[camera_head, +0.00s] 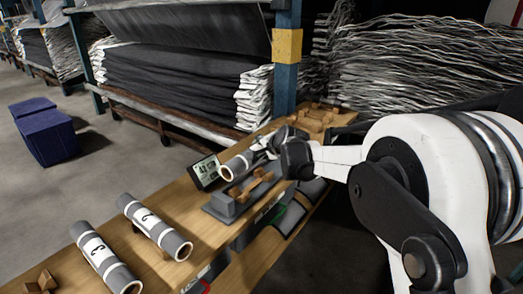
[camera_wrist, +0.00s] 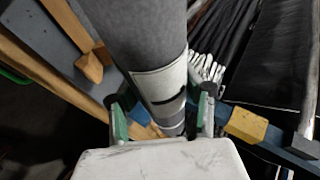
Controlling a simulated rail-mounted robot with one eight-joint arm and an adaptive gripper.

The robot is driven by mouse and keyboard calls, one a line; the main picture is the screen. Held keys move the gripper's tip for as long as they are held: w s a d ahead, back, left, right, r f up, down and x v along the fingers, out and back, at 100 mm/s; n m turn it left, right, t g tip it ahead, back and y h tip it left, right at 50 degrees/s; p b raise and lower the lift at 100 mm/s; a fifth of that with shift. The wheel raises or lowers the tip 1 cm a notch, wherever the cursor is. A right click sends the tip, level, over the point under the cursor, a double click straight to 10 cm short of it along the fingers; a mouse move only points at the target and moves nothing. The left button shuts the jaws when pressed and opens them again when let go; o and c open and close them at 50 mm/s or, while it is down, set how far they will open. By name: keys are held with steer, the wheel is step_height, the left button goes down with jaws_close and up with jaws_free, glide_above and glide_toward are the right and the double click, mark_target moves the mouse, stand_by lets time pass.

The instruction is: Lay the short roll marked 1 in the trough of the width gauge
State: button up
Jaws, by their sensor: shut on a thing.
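My gripper (camera_head: 268,149) is shut on a grey roll (camera_head: 239,164) with pale bands. It holds the roll over the far side of the width gauge (camera_head: 222,207), a grey base with wooden trough pieces (camera_head: 250,187). I cannot tell whether the roll touches the gauge. In the wrist view the held roll (camera_wrist: 140,35) runs between the two fingers of my gripper (camera_wrist: 163,112). Its white label shows part of a dark mark, too little to read. The gauge's grey base and wood also show at the upper left there (camera_wrist: 75,30).
A roll that seems marked 2 (camera_head: 155,227) and a roll marked 3 (camera_head: 105,258) lie at the near left of the wooden bench (camera_head: 170,192). A small display (camera_head: 205,172) stands beside the gauge. Empty wooden cradles (camera_head: 312,120) sit at the far end, near a blue post (camera_head: 285,75).

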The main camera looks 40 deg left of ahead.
mark_target(258, 170)
steer(key=shift+s+f, duration=0.1)
steer(key=shift+s, duration=0.05)
steer(key=shift+f+b, duration=2.45)
steer(key=shift+f, duration=1.2)
steer(key=shift+s+d+f+b, duration=0.15)
steer(key=shift+f+b, duration=0.15)
steer(key=shift+f, duration=0.15)
steer(key=o, duration=1.3)
steer(key=shift+f, duration=0.15)
steer(key=shift+o, duration=0.2)
